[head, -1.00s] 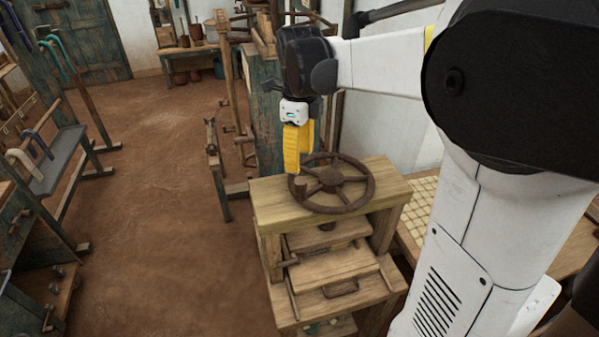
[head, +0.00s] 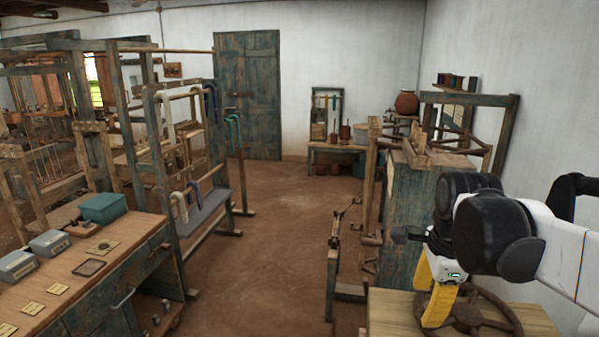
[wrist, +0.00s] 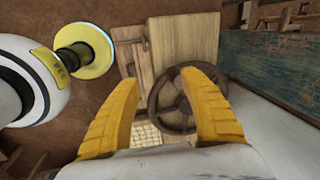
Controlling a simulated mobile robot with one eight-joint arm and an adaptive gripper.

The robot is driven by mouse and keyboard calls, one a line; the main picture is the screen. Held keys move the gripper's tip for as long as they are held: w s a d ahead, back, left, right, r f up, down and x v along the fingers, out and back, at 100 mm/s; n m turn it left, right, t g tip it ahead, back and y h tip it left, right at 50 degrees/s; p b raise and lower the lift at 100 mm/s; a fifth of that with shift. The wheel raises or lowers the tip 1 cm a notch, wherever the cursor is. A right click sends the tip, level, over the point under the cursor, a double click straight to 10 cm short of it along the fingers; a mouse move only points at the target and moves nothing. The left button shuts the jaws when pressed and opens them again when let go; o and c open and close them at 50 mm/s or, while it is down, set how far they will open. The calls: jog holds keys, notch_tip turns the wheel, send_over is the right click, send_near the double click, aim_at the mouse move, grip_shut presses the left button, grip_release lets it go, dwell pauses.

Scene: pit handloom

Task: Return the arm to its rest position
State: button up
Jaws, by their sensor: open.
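My gripper (head: 436,296) has yellow fingers and hangs at the lower right of the head view, pointing down beside a dark spoked handwheel (head: 474,318). In the wrist view my gripper (wrist: 163,108) shows both fingers spread apart with nothing between them. The handwheel (wrist: 166,104) lies beyond the fingers there, on a wooden press top (wrist: 190,48). A gap seems to lie between fingers and wheel, but its size is unclear. My white arm comes in from the right edge of the head view.
A bench (head: 105,255) with a teal box (head: 105,207) stands at left. Behind it is a rack (head: 205,212) with hanging skeins. A worn teal cabinet (head: 405,205) stands behind my gripper.

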jog(key=s+a+f+n+t+b, duration=0.5)
jog(key=s+f+n, duration=0.5)
jog(key=n, duration=0.9)
jog(key=shift+a+f+n+b, duration=0.3)
jog(key=shift+a+f+b, duration=0.3)
jog(key=shift+a, duration=0.2)
jog(key=shift+r, duration=0.1)
